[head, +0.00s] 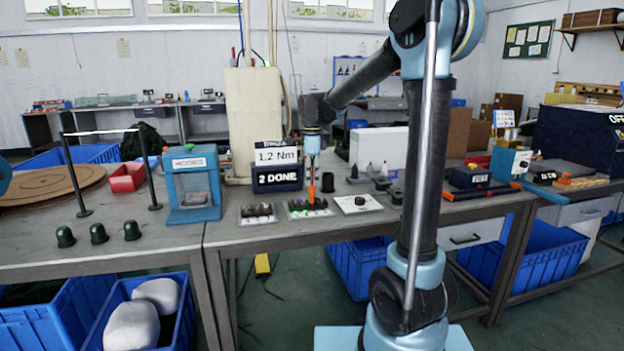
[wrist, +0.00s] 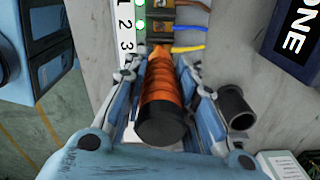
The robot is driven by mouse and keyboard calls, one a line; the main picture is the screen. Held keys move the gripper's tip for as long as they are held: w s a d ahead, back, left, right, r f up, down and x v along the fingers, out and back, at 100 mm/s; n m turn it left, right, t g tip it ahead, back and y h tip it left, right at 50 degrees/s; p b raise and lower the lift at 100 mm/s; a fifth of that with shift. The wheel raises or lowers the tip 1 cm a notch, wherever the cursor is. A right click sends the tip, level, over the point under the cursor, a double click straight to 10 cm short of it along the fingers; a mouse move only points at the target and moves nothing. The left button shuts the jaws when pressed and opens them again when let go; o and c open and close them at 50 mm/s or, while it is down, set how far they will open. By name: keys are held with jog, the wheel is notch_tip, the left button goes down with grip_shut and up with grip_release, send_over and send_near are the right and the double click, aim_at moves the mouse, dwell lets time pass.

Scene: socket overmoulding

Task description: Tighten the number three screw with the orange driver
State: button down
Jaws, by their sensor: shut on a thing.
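The orange driver (head: 311,191) stands upright in my gripper (head: 312,160), above the middle terminal block (head: 320,212) on the bench. In the wrist view the driver (wrist: 162,85) has an orange handle with a black end, and my gripper's fingers (wrist: 164,72) close on it from both sides. The terminal block (wrist: 160,28) lies beyond it, beside a white strip (wrist: 125,22) numbered 1, 2, 3. Green lights show beside 1 and 2. The driver is in line with number 3. Its tip and the third screw are hidden, so I cannot tell whether they touch.
A display (head: 277,168) behind reads 1.2 Nm and 2 DONE. A second block (head: 258,214) lies left, and a white plate with a black knob (head: 358,204) lies right. A dark open cylinder (wrist: 236,107) stands close to the right finger. Orange, yellow and blue wires leave the block.

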jog(key=shift+r, duration=2.5)
